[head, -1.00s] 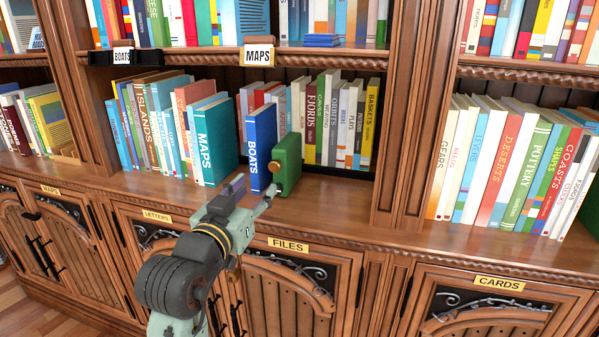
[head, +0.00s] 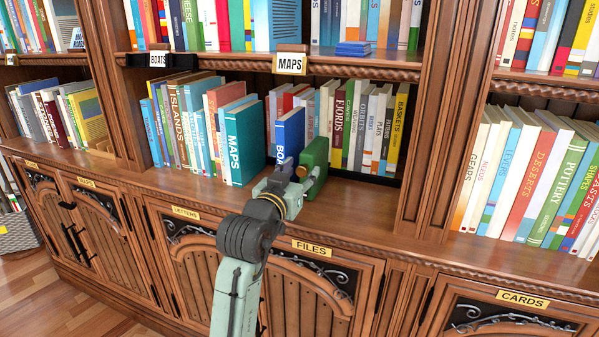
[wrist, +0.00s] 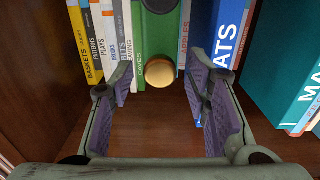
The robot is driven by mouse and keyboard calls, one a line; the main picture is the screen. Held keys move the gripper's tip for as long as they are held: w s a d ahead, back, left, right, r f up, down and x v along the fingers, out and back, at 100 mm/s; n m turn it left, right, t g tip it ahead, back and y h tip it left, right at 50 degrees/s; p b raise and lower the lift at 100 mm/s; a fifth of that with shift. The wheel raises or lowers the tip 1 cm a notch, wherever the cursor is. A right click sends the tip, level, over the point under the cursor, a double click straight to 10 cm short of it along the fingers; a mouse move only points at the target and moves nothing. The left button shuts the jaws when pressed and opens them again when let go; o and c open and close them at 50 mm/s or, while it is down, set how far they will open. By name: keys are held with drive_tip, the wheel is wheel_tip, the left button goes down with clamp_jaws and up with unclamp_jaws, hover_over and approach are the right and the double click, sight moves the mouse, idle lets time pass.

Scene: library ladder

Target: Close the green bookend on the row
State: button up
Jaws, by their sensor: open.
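The green bookend (head: 315,160) stands upright on the middle shelf, just right of the blue BOATS book (head: 290,135). Its round gold knob (wrist: 160,72) faces me in the wrist view, with the green body (wrist: 158,35) behind it. My gripper (head: 290,186) is at the bookend's front in the head view, partly hiding its lower left and the book's lower part. In the wrist view my gripper (wrist: 163,88) is open, one purple-padded finger on each side of the knob. The BOATS book (wrist: 224,40) is close to the right finger; contact cannot be told.
The teal MAPS book (head: 243,142) ends the row to the left. Several books, including yellow BASKETS (head: 396,130), stand behind and right of the bookend. The shelf front (head: 365,200) right of the bookend is bare. A wooden upright (head: 440,140) bounds the bay.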

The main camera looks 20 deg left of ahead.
drive_tip(key=shift+c, duration=0.3)
clamp_jaws()
idle(0.5)
